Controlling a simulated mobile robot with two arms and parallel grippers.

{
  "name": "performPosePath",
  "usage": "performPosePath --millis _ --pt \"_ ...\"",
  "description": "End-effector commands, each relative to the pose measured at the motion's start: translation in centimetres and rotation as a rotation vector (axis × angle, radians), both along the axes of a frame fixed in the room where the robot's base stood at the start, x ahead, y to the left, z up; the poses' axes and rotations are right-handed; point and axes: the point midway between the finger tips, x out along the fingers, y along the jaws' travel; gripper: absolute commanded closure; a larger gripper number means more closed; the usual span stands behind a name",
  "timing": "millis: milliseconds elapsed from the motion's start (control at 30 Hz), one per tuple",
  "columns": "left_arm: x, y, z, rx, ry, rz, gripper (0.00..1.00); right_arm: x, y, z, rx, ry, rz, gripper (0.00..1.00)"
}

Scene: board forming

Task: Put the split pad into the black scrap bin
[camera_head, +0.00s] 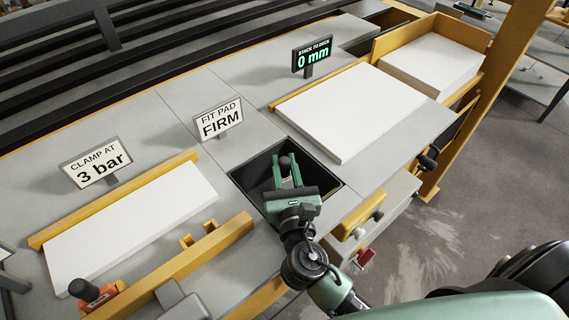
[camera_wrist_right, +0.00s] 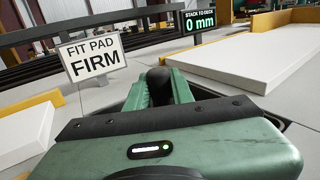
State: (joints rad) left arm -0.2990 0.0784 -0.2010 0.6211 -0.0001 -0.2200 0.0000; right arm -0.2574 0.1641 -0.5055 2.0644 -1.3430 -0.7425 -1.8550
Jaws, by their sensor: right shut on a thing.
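The split pad (camera_head: 285,160) is a small dark, rounded piece. My right gripper (camera_head: 287,170) is shut on it, with the green fingers on either side. The pad also shows between the fingers in the right wrist view (camera_wrist_right: 158,79). The black scrap bin (camera_head: 318,174) is a square opening set in the grey bench top. The gripper and pad are over the bin's opening in the head view. How high they are above its floor I cannot tell. The gripper hides part of the bin's near side. My left gripper is not in view.
A sign reading FIT PAD FIRM (camera_head: 219,121) stands behind the bin. White boards lie to the left (camera_head: 130,225) and right (camera_head: 350,108) of it. A yellow rail (camera_head: 175,268) runs at the front left. An orange-and-black tool (camera_head: 92,293) sits near it.

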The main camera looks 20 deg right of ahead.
Motion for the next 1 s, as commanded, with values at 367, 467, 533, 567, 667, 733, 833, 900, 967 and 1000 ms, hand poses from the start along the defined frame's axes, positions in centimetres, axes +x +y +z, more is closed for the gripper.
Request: performPosePath --millis 367,467,533,567,667,733,833,900,967,1000 --pt "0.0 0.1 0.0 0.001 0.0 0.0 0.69 0.0 0.0 0.0 0.0 -0.001 0.0 0.52" --pt "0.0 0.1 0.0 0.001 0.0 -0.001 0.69 0.0 0.0 0.0 0.0 0.0 0.0 0.52" --pt "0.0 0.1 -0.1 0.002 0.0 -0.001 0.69 -0.2 0.0 -0.1 0.0 0.001 0.0 0.52" --pt "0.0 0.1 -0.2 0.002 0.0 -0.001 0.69 -0.4 0.1 -0.1 0.0 0.001 0.0 0.52" --pt "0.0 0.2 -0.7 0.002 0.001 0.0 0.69 -1.5 0.3 -0.3 0.001 0.002 0.001 0.52" --pt "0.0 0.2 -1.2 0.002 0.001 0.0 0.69 -2.7 0.5 -0.4 0.002 0.003 0.001 0.52" --pt "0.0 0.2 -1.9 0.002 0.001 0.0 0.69 -4.5 0.9 -0.5 0.002 0.003 0.002 0.52" --pt "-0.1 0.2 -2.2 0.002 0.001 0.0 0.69 -5.6 1.1 -0.4 0.003 0.003 0.001 0.52" --pt "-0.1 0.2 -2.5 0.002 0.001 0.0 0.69 -6.4 1.2 -0.4 0.001 0.002 0.0 0.52" --pt "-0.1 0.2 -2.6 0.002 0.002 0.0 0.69 -6.8 1.3 -0.3 0.001 0.002 0.001 0.52"
